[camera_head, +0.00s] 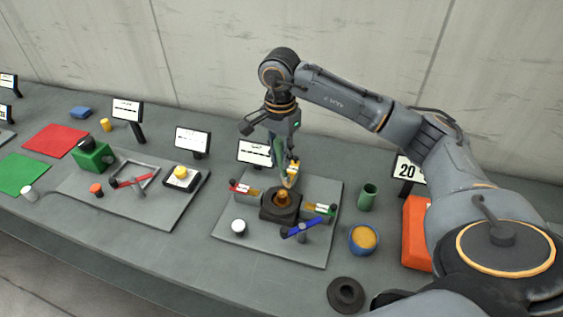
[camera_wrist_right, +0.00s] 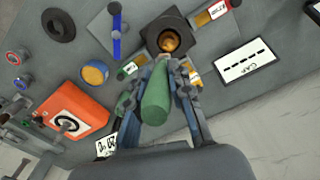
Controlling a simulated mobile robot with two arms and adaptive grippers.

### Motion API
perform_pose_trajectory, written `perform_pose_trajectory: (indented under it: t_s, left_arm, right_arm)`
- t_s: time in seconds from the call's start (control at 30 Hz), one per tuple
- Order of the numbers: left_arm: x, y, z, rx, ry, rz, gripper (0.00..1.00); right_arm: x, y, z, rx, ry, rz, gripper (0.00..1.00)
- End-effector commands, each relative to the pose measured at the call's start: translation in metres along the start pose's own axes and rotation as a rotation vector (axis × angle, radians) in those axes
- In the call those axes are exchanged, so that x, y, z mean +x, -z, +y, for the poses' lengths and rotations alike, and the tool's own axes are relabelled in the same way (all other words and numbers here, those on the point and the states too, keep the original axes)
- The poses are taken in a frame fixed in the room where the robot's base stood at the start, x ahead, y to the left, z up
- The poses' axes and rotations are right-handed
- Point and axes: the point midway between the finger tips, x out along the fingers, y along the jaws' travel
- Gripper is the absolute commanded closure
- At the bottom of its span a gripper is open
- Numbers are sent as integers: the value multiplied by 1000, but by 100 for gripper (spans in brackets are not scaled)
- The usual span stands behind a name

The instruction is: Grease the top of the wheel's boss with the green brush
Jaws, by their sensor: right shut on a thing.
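My right gripper (camera_head: 287,140) is shut on the green brush (camera_head: 279,148), whose green handle (camera_wrist_right: 155,100) fills the middle of the wrist view. In the head view, the brush's pale tip is above and slightly right of the brass-coloured boss (camera_head: 283,198). I cannot tell whether it touches. The boss rises from a dark square block (camera_head: 268,212) on a grey plate (camera_head: 265,251); in the wrist view the boss (camera_wrist_right: 169,40) is just beyond the gripper. A black ring-shaped wheel (camera_head: 346,293) lies on the table at the front. My left gripper is not in view.
A blue pot of tan paste (camera_head: 363,239), a green cup (camera_head: 367,196) and an orange box (camera_head: 416,232) stand right of the plate. A blue bar (camera_head: 300,228) and white cap (camera_head: 239,227) are near the block. Another plate (camera_head: 150,212) with parts is left.

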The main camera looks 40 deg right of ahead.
Motion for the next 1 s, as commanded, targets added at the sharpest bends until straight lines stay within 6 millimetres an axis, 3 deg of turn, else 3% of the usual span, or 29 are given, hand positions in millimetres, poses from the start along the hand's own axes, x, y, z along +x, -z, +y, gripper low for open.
perform_pose_trajectory:
  t_s: [0.2, 0.5, 1.0]
  left_arm:
    - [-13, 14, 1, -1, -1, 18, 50]
    - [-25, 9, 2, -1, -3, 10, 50]
    - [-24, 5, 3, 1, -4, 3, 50]
  right_arm:
    - [-22, -1, 3, 6, -1, 1, 100]
    - [-44, -2, 6, 13, -1, 2, 100]
    - [-45, -2, 6, 15, -1, 2, 100]
